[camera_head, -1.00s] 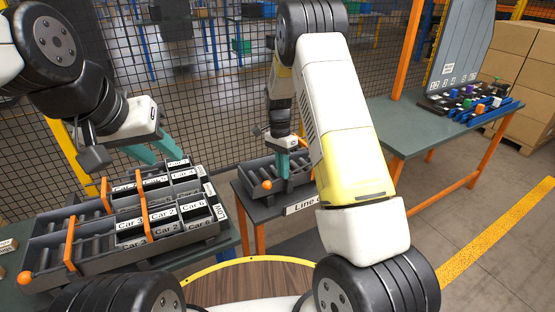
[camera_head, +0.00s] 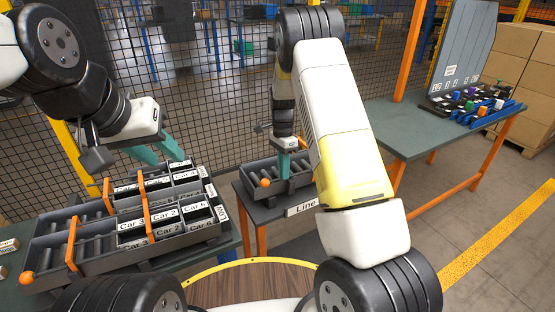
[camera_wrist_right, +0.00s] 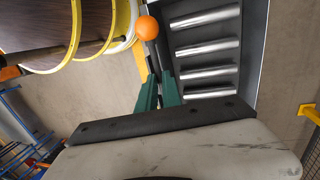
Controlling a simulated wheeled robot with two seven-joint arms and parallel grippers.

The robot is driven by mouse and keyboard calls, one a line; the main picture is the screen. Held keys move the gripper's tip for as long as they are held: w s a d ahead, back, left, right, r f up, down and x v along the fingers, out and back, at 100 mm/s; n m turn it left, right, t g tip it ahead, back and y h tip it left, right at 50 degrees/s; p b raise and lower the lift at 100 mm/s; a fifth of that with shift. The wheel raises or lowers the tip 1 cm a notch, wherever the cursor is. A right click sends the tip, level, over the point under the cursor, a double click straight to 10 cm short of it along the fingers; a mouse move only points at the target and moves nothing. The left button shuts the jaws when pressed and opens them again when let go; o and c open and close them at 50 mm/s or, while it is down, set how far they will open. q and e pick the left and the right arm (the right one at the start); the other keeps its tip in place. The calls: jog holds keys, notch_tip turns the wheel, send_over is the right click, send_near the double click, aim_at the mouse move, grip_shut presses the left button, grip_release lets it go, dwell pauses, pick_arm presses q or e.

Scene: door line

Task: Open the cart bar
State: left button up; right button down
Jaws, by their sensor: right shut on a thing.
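The cart bar is a dark rod ending in an orange ball (camera_head: 265,182) at the near left corner of the grey roller tray (camera_head: 250,174) on the small table marked "Line". In the right wrist view the ball (camera_wrist_right: 147,28) stands just beyond my fingertips, and the dark rod (camera_wrist_right: 153,58) runs from it to between them. My right gripper (camera_head: 284,166) is shut on this bar; its green fingers (camera_wrist_right: 158,84) show on both sides of it. My left gripper (camera_head: 154,150) is open and empty, above the back of the car rack.
The car rack (camera_head: 100,262) with labelled bins and orange bars stands at left. Metal rollers (camera_wrist_right: 207,47) lie beside the bar. A green table (camera_head: 410,125) with coloured parts is at right. A mesh fence (camera_head: 215,120) runs behind. The floor at right is clear.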

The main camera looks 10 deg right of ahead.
jog(key=c, duration=1.5)
grip_release()
jog(key=shift+w, duration=0.1)
jog(key=shift+v, duration=3.95)
jog(key=shift+r, duration=0.1)
jog(key=s+d+r+n+t+y, duration=0.1)
jog(key=s+r+n+t, duration=0.15)
jog(key=s+r, duration=0.45)
jog(key=s+d+r+n+t+y, duration=0.1)
jog(key=s+r+n, duration=0.35)
jog(key=r, duration=0.55)
jog(key=s+r+n+t, duration=0.1)
jog(key=s+n, duration=0.1)
jog(key=s, duration=0.4)
jog(key=s+r+n+t, duration=0.1)
jog(key=s+n+t, duration=0.1)
jog(key=s, duration=0.4)
jog(key=s+r+n+t, duration=0.1)
jog(key=s+n+t, duration=0.1)
jog(key=s, duration=0.4)
jog(key=shift+s+a+r+n, duration=0.1)
jog(key=shift+s+r+n, duration=0.25)
jog(key=shift+n, duration=0.45)
